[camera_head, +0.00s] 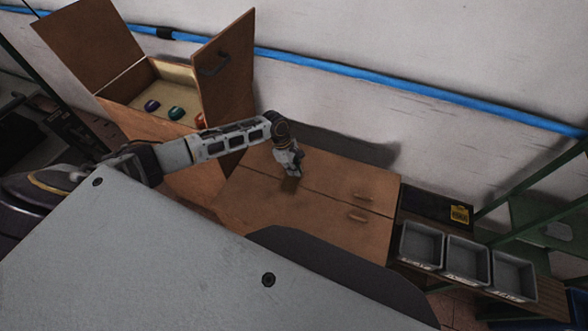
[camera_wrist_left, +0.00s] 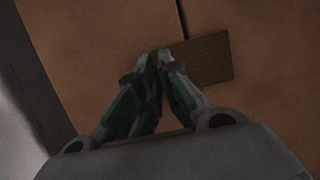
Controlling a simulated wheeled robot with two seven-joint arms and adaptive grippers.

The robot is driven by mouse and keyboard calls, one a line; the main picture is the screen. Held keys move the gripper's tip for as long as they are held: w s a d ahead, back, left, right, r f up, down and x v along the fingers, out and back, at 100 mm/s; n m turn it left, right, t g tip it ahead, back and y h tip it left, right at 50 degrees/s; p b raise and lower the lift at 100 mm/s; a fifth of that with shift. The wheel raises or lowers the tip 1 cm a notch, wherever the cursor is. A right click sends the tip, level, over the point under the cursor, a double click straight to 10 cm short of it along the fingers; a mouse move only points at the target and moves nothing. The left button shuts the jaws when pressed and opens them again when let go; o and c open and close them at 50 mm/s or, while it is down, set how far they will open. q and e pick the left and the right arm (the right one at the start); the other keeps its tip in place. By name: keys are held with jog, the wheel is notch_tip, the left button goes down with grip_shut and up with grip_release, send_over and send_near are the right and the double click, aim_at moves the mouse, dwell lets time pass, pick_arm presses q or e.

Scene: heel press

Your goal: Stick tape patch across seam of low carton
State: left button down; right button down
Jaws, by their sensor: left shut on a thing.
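The low carton (camera_head: 325,215) is brown, with a closed top and a dark seam running along it between two flaps. My left gripper (camera_head: 291,174) points down over the carton's top, near the seam. In the left wrist view its fingertips (camera_wrist_left: 161,56) are close together on the left end of the brown tape patch (camera_wrist_left: 207,60). The patch covers the line of the seam in that view. Whether it touches the carton top, I cannot tell. The patch (camera_head: 289,185) also shows small and dark under the gripper in the head view. My right gripper is not in view.
A tall open carton (camera_head: 235,85) with raised flaps stands left, with several coloured items inside. My left arm passes in front of it. Grey bins (camera_head: 421,246) stand right. A wall with a blue pipe (camera_head: 420,88) is behind.

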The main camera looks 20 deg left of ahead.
pick_arm(q)
jog(key=shift+f, duration=0.15)
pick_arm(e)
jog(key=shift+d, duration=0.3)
pick_arm(q)
jog(key=shift+f, duration=0.15)
dwell(0.3)
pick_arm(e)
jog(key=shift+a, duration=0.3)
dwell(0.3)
pick_arm(q)
jog(key=shift+s+f+p, duration=0.1)
jog(key=shift+p, duration=0.2)
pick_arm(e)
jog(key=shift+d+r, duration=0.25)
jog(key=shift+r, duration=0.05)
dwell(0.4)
pick_arm(q)
jog(key=shift+s+f+p, duration=0.15)
jog(key=shift+p, duration=0.15)
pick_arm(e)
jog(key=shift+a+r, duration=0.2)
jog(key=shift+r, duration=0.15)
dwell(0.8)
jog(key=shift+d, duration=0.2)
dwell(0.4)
pick_arm(q)
jog(key=c, duration=1.5)
grip_release()
jog(key=shift+c, duration=0.2)
